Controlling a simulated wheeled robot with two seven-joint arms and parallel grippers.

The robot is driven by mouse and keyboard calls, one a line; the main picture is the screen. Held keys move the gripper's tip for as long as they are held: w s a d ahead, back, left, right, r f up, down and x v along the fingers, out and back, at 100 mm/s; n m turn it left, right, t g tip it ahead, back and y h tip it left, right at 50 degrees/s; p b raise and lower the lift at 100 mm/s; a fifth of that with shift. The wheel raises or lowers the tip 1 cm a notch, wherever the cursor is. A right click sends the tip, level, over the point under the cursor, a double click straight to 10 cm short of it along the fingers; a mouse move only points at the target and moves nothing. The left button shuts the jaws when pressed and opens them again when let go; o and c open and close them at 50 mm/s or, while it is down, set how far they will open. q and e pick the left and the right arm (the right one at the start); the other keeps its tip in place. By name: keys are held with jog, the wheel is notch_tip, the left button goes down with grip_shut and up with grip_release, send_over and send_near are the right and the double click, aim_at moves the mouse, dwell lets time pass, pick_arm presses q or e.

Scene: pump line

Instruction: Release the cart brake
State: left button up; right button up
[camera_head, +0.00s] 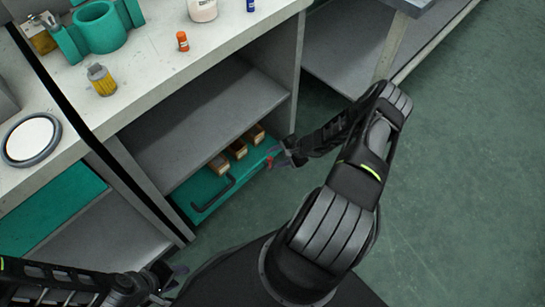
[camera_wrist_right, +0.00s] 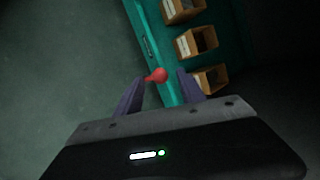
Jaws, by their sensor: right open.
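A green cart (camera_head: 188,208) with a black handle (camera_head: 214,196) stands low under the bench. It also shows in the right wrist view (camera_wrist_right: 145,25). A small red knob (camera_head: 270,163), likely the brake, is at its right end; it also shows in the right wrist view (camera_wrist_right: 157,75). My right gripper (camera_head: 278,156) is open at the red knob. In the right wrist view the knob appears between its fingertips (camera_wrist_right: 161,76), nearer the left finger; contact cannot be told. My left gripper (camera_head: 176,283) is open and empty at the lower left.
Several brown boxes (camera_head: 238,149) sit in the cart. The shelf (camera_head: 205,125) and bench top (camera_head: 150,55) are above it. A green fixture (camera_head: 100,28), a yellow part (camera_head: 101,80) and an orange-capped bottle (camera_head: 183,42) stand on top. The floor (camera_head: 450,170) to the right is clear.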

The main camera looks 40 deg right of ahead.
jog(key=p+v, duration=0.1)
jog(key=v, duration=0.4)
jog(key=shift+s+r, duration=0.1)
jog(key=shift+r, duration=0.1)
dwell(0.3)
